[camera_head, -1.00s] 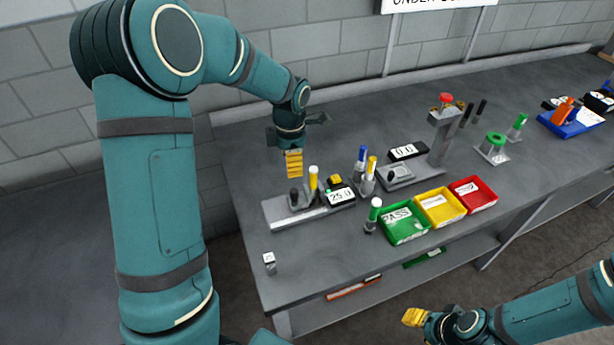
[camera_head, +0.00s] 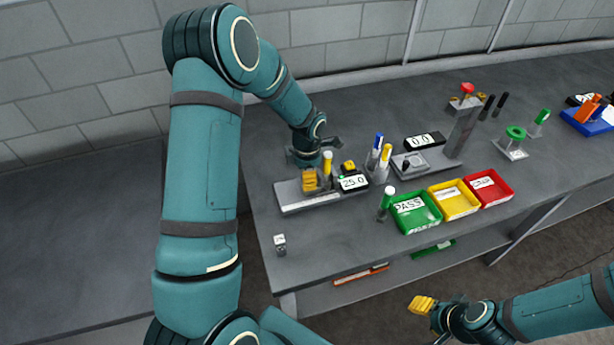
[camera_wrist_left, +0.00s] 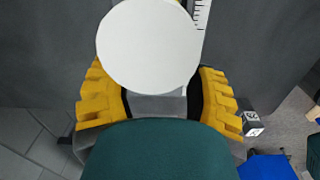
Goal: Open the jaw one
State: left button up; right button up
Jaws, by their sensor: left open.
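The measuring fixture with a long grey base (camera_head: 290,204) and a scale stands at the left of the bench. Its display (camera_head: 353,182) reads 25.0. A yellow post with a white top (camera_head: 327,168) rises from it.
Green (camera_head: 416,214), yellow (camera_head: 455,199) and red trays (camera_head: 487,188) stand right of the fixture.

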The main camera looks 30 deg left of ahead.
pick_arm(q)
jog(key=shift+f, duration=0.55)
grip_shut()
jog(key=shift+s+a+f+b, duration=0.1)
jog(key=shift+s+a+b, duration=0.6)
jog(key=shift+s, duration=0.25)
grip_release()
